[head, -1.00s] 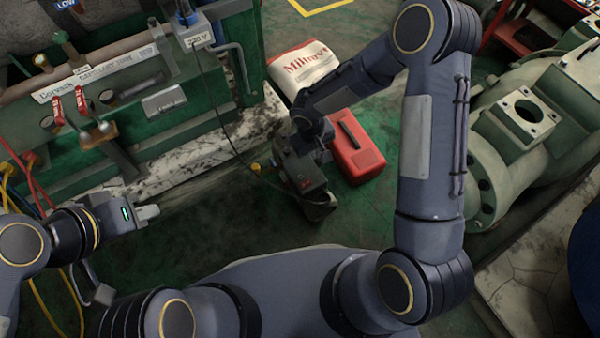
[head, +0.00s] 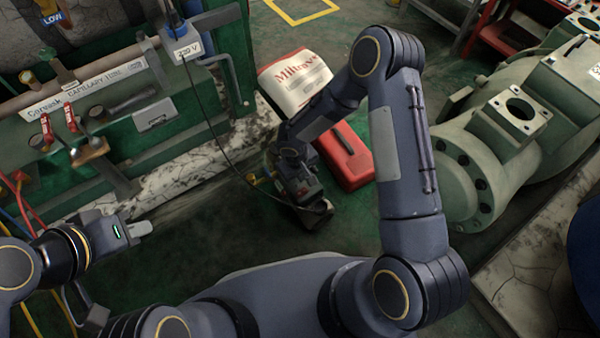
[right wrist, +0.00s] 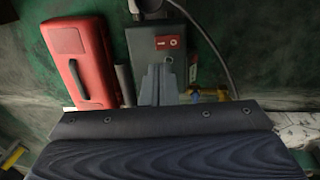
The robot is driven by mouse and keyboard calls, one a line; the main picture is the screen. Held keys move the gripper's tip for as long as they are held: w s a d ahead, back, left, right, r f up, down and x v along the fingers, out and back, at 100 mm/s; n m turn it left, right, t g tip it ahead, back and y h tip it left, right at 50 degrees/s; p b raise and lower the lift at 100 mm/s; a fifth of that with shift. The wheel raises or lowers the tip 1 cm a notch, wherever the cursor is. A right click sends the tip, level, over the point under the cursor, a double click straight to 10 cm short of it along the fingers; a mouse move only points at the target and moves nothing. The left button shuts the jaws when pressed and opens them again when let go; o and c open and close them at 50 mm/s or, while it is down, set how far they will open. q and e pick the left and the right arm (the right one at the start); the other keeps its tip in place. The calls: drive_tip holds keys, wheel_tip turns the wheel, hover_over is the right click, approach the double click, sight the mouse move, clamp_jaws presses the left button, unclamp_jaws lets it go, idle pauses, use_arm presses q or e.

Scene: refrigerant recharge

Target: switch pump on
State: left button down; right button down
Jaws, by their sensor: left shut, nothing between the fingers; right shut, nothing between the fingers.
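The pump (head: 308,203) is a dark box on the green floor, with a black cable running to it. In the right wrist view the pump (right wrist: 150,42) shows a dark top with a small red label (right wrist: 168,43). My right gripper (right wrist: 158,85) is shut and empty, with its fingers over the pump's near end. I cannot tell whether they touch it. In the head view my right wrist partly hides the pump, and the switch cannot be made out clearly. My left gripper (head: 141,228) is shut and empty, away from the pump at the left.
A red case (head: 344,158) lies right beside the pump; it also shows in the right wrist view (right wrist: 78,60). A white Milltrex sack (head: 296,82) lies behind. The 220 V socket box (head: 184,45) feeds the cable. A green bench stands left, a large green compressor (head: 500,150) right.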

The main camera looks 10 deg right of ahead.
sight(305, 190)
drive_tip(key=f+b, duration=0.1)
drive_tip(key=f, duration=0.2)
drive_tip(key=f+b, duration=0.1)
drive_tip(key=f, duration=0.2)
drive_tip(key=d+f+b, duration=0.1)
drive_tip(key=f, duration=0.1)
drive_tip(key=shift+w+f, duration=0.25)
drive_tip(key=shift+f, duration=0.15)
drive_tip(key=shift+d, duration=0.1)
drive_tip(key=shift+d+f+y, duration=0.2)
drive_tip(key=shift+f+y, duration=0.1)
drive_tip(key=shift+a, duration=0.1)
drive_tip(key=shift+s, duration=0.1)
